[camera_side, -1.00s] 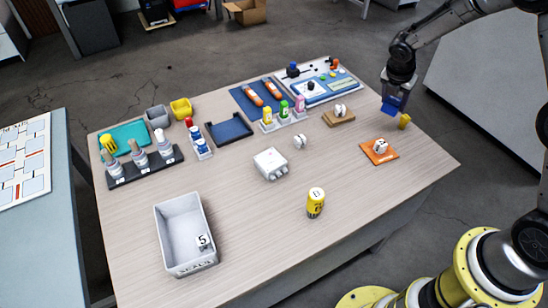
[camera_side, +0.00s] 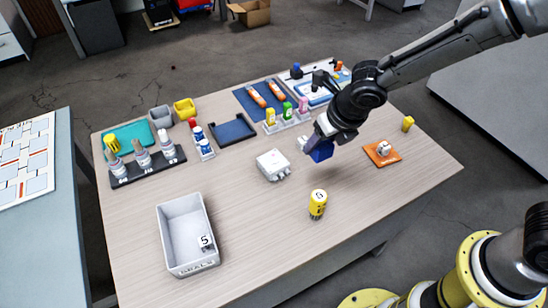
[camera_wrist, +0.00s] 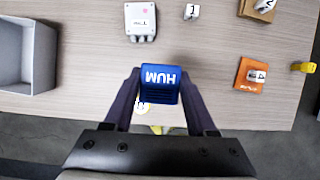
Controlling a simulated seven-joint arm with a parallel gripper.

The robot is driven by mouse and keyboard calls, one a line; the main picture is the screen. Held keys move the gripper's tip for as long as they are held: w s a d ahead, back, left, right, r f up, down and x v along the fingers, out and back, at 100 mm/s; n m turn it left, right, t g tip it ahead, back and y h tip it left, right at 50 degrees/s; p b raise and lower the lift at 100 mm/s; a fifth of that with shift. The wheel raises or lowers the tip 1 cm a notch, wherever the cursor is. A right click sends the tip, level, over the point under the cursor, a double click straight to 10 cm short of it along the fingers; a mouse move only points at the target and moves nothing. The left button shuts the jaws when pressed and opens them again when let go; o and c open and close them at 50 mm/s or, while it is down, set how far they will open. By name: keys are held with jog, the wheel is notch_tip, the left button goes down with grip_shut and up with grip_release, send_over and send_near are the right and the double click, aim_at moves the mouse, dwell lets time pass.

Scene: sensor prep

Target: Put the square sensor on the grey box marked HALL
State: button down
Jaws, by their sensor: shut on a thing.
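My gripper (camera_side: 318,141) is shut on a blue square sensor (camera_side: 321,152) and holds it above the right middle of the table. In the wrist view, the sensor (camera_wrist: 160,85) sits between the fingers of my gripper (camera_wrist: 160,76), its HUM lettering upside down. A light grey box with cable fittings (camera_side: 271,164) stands on the table to the left of the gripper in the side view. In the wrist view this box (camera_wrist: 140,22) is at the top, apart from the sensor; its small label is too blurred to read surely.
A yellow bottle (camera_side: 317,205) stands in front. A white bin (camera_side: 176,243) holds a block marked 5. A block marked 1 (camera_wrist: 192,12) lies near the grey box. An orange pad (camera_side: 392,159) bears a white piece; a small yellow object (camera_side: 408,123) is near the right edge.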

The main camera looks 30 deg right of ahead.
jog(key=w+a+f, duration=0.1)
jog(key=w+f, duration=0.1)
jog(key=w, duration=0.1)
jog(key=w+a+f, duration=0.2)
jog(key=w+f, duration=0.1)
jog(key=w, duration=0.1)
jog(key=w+a+f, duration=0.1)
jog(key=w+f, duration=0.2)
jog(key=w, duration=0.1)
jog(key=shift+a+f, duration=0.1)
jog(key=shift+a, duration=0.2)
jog(key=shift+w+a+f, duration=0.2)
jog(key=shift+w+f, duration=0.3)
jog(key=shift+f, duration=1.7)
jog(key=shift+f, duration=0.1)
jog(key=shift+c, duration=1)
grip_release()
jog(key=shift+f, duration=0.1)
